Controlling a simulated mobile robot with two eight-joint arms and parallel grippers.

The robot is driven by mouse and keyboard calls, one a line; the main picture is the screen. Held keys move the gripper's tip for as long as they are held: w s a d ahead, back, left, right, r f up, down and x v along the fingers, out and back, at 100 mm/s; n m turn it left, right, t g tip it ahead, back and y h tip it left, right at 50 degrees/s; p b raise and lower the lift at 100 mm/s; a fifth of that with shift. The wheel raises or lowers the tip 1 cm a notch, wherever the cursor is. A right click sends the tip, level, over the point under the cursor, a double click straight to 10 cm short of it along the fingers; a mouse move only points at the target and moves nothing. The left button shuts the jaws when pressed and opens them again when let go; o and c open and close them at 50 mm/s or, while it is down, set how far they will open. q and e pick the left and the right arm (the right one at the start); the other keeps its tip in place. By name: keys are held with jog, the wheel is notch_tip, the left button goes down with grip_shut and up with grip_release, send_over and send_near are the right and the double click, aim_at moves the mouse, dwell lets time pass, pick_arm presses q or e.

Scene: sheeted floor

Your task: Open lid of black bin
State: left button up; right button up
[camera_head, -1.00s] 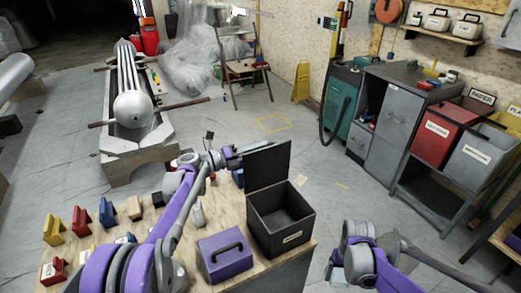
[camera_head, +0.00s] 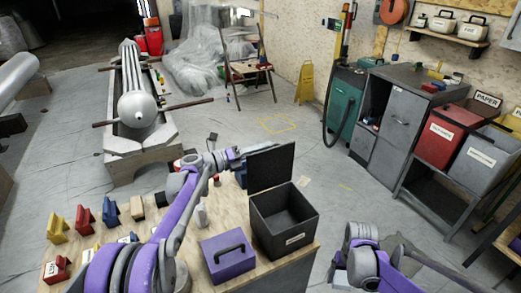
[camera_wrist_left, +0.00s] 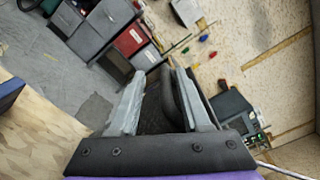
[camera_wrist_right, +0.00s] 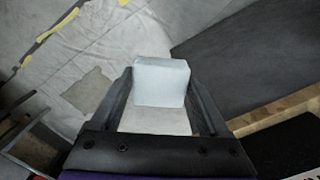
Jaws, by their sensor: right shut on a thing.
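The black bin (camera_head: 285,225) stands on the wooden table, empty as far as I can see. Its black lid (camera_head: 270,168) stands up at the bin's back left edge, open. My left gripper (camera_head: 238,157) is at the lid's left side. In the left wrist view my left gripper (camera_wrist_left: 158,75) has its fingers apart, with a dark part between them, seemingly of the lid; firm contact cannot be told. My right gripper (camera_wrist_right: 159,80) is shut on a pale block (camera_wrist_right: 160,82), off the table's right side.
A purple box (camera_head: 228,257) with a dark handle stands left of the bin. Yellow, red and blue toolbox-like pieces (camera_head: 84,219) line the table's left part. Grey cabinets (camera_head: 395,120) and red and grey bins (camera_head: 450,130) stand at the right.

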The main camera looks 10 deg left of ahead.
pick_arm(q)
jog(key=v, duration=1.2)
jog(key=shift+b, duration=0.3)
pick_arm(e)
jog(key=shift+f, duration=0.35)
